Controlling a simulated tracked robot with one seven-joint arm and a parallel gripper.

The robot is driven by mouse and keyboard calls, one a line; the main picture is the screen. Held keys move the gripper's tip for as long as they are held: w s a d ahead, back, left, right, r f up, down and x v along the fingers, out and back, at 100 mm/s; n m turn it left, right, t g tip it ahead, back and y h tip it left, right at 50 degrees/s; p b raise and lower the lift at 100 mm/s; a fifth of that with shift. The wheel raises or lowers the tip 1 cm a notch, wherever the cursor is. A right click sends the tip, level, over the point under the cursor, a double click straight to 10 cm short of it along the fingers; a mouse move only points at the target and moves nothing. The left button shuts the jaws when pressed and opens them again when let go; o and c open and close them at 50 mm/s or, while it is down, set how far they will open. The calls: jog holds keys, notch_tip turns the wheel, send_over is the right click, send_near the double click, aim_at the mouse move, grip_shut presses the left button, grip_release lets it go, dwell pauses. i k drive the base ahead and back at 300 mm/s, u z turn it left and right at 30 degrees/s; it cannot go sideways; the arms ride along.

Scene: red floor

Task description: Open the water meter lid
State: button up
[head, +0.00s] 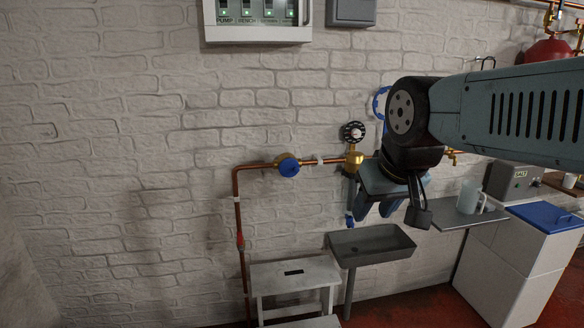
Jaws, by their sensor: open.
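The water meter (279,160) is a small brass body on the copper pipe along the white brick wall, left of my arm in the head view. Its round blue lid (289,167) lies over its front, and no dial face shows. My gripper (377,210) is open and empty, pointing down. In the picture it is right of the meter and lower, clear of it. My wrist and gripper hide part of the pipework behind them.
A black round gauge (354,131) sits on a brass fitting just right of the meter. A grey sink (371,244) and a white step stool (294,275) stand below. The wall left of the pipe is clear.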

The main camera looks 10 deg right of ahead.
aim_at(290, 168)
jog(key=u, duration=0.05)
jog(key=i, duration=1)
jog(key=z, duration=0.05)
